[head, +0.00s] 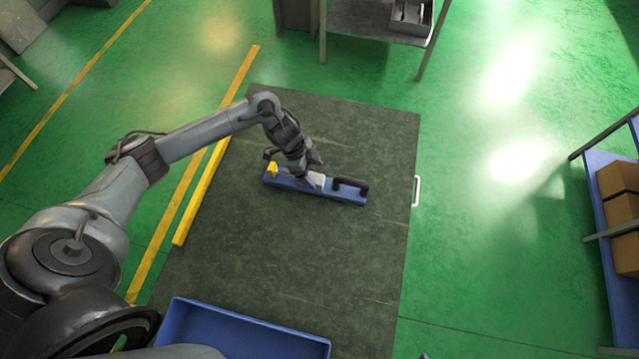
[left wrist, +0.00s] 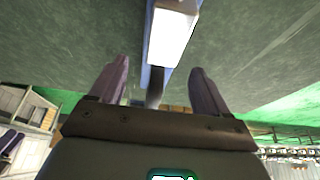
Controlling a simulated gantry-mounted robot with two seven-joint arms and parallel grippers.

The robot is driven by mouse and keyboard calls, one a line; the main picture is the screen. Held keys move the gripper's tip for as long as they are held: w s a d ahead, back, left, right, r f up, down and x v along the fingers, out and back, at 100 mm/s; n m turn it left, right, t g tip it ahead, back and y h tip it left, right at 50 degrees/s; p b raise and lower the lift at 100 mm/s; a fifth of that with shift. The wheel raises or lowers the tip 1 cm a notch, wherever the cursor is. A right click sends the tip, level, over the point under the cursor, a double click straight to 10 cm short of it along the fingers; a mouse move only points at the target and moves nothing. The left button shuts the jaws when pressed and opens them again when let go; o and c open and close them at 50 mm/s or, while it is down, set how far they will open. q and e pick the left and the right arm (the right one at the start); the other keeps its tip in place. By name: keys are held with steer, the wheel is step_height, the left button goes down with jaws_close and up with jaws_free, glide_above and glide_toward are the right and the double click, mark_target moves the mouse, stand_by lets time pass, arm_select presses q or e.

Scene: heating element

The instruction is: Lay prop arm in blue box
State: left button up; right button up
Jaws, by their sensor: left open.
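A long blue bar-shaped piece (head: 343,196), which I take to be the prop arm, lies on the dark table. It has a yellow part (head: 272,170) at its left end, a white block near its middle and a black handle (head: 350,186) at its right. My left gripper (head: 312,180) is over its middle. In the left wrist view my left gripper (left wrist: 158,88) is open, with the white block (left wrist: 172,36) beyond its fingertips and a dark curved part between the fingers. I cannot tell whether the fingers touch anything. The open blue box (head: 245,335) is at the bottom edge, partly cut off.
The dark table (head: 290,255) is bare between the blue piece and the box. A yellow bar (head: 200,195) runs along its left side, and a white handle (head: 416,191) is at its right edge. A shelf with brown cartons (head: 620,215) stands far right.

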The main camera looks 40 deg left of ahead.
mark_target(319, 179)
arm_select(q)
steer(key=shift+x, duration=2.7)
steer(key=shift+w+a, duration=0.1)
steer(key=shift+w, duration=0.1)
steer(key=shift+c, duration=0.2)
jaws_close()
